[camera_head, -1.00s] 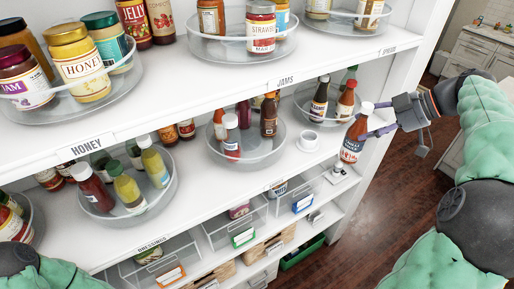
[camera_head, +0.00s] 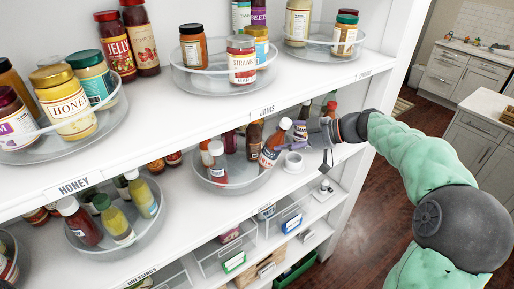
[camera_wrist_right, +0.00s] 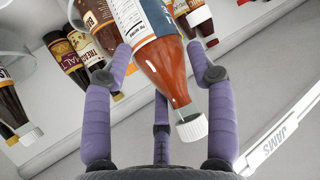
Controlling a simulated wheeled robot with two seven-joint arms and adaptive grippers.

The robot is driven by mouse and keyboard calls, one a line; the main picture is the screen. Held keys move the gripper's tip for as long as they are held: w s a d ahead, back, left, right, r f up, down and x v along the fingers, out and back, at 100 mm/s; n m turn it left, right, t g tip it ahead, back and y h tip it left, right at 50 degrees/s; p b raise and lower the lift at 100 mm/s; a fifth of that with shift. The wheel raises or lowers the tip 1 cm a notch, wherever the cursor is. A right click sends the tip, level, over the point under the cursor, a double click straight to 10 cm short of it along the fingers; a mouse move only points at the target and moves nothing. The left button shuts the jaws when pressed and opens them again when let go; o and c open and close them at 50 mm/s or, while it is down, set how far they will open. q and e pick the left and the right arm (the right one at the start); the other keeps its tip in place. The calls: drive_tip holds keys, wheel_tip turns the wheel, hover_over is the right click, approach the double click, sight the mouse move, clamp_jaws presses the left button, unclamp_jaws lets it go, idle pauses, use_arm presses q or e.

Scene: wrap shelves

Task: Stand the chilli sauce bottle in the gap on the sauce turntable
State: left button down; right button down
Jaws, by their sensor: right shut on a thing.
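The chilli sauce bottle (camera_head: 270,150), red-orange with a white cap and pale label, is in my right gripper (camera_head: 304,134), tilted slightly. It is at the right side of the clear round middle turntable (camera_head: 238,187); whether its base touches it I cannot tell. Red and dark bottles stand on that turntable, and the gap is largely hidden. In the right wrist view the fingers (camera_wrist_right: 160,85) flank the bottle (camera_wrist_right: 165,65), its cap toward the camera. My left gripper is out of view.
The upper shelf edge (camera_head: 255,115) runs close above. A dressings turntable (camera_head: 150,232) is to the left. Another turntable with bottles is partly hidden behind my right arm.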

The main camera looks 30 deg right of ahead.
sight(273, 138)
drive_tip(key=w+a, duration=0.2)
drive_tip(key=w, duration=0.1)
drive_tip(key=shift+a+f+p, duration=0.15)
drive_tip(key=shift+a+p, duration=0.15)
drive_tip(key=shift+p, duration=0.05)
drive_tip(key=f, duration=0.3)
drive_tip(key=w+f, duration=0.1)
drive_tip(key=f, duration=0.1)
drive_tip(key=shift+a+f, duration=0.1)
drive_tip(key=shift+a, duration=0.15)
drive_tip(key=shift+w+a+p, duration=0.15)
drive_tip(key=shift+a+p, duration=0.1)
drive_tip(key=shift+p, duration=0.1)
drive_tip(key=shift+w+a+f+g+h+p, duration=0.35)
drive_tip(key=shift+w+a+g+h+p, duration=0.3)
drive_tip(key=shift+p, duration=0.5)
drive_tip(key=shift+w+a+f+g+h+p, duration=0.4)
drive_tip(key=shift+w+g+p, duration=0.3)
drive_tip(key=shift+p, duration=0.45)
drive_tip(key=shift+r, duration=0.1)
drive_tip(key=shift+c, duration=1.8)
unclamp_jaws()
